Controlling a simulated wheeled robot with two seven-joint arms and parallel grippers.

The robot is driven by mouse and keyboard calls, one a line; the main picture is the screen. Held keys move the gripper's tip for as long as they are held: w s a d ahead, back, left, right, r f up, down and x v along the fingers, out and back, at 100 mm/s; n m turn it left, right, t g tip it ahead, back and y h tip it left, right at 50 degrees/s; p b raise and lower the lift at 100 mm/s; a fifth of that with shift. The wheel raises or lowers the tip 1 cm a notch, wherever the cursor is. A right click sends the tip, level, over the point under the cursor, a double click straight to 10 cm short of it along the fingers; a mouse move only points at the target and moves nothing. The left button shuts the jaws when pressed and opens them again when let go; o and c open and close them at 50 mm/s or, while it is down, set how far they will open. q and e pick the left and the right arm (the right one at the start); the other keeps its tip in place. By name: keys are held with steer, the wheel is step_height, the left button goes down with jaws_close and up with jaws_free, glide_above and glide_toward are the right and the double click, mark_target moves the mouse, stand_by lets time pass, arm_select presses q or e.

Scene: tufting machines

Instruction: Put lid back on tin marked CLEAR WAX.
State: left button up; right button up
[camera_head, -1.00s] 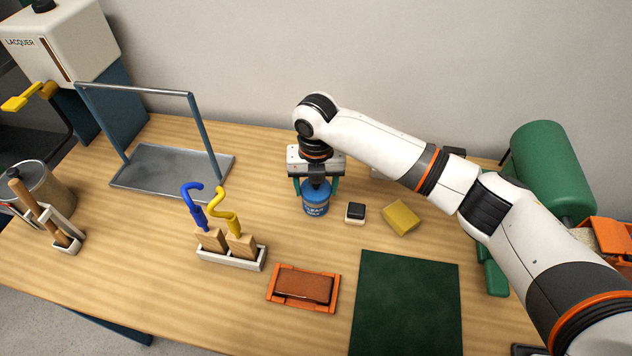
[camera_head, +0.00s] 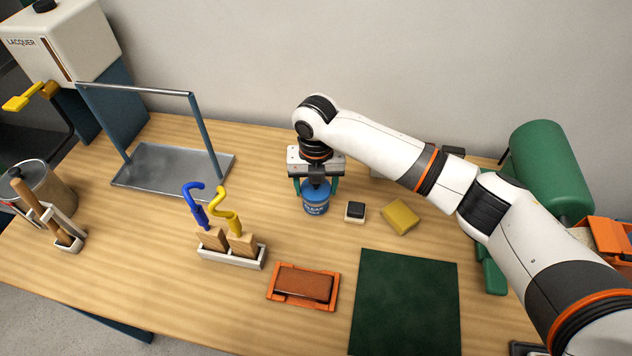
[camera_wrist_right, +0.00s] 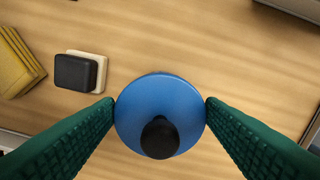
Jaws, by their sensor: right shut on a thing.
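The blue tin marked CLEAR WAX (camera_head: 316,206) stands upright on the wooden table, below my right gripper (camera_head: 317,186). My right gripper is shut on the round blue lid (camera_wrist_right: 160,100), with one green fingertip on each side of its rim. The lid has a dark knob (camera_wrist_right: 160,138) in the wrist view. In the head view the lid is at the top of the tin, partly hidden by the gripper; I cannot tell whether it is fully seated. My left gripper is not in view.
A small black-topped block (camera_head: 355,211) and a yellow sponge-like block (camera_head: 400,216) lie right of the tin. A brush holder (camera_head: 231,257), an orange tray (camera_head: 274,299) and a dark green mat (camera_head: 405,305) are nearer. A metal rack (camera_head: 170,168) stands at left.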

steer(key=shift+p, duration=0.3)
stand_by(0.5)
stand_by(0.3)
steer(key=o, duration=1.4)
steer(key=shift+c, duration=0.2)
steer(key=shift+r+p, duration=3.35)
steer(key=shift+r, duration=0.15)
steer(key=shift+c, duration=0.2)
jaws_close()
